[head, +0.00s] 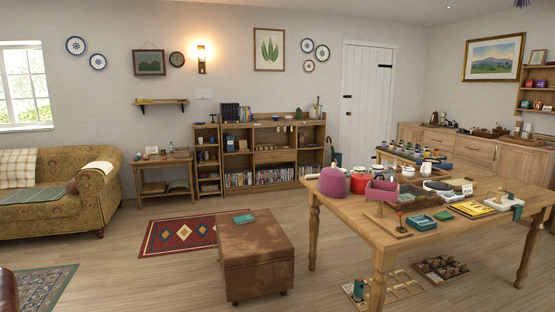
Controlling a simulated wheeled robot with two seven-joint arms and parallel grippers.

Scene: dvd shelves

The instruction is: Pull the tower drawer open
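A wooden shelf unit (241,178) stands against the back wall, far across the room. At its left end is a narrow tower (195,160) with several small compartments holding small items. A drawer in this tower is too small to make out, and I cannot tell whether one is open or shut. The wider middle part of the shelves has a plain wooden panel (275,157) that looks like a closed front. Neither of my grippers is in view.
A brown leather ottoman (255,262) with a teal book on top stands in front of the shelves. A red patterned rug (180,236) lies to its left. A cluttered wooden table (345,221) fills the right. A side table (164,160) adjoins the tower.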

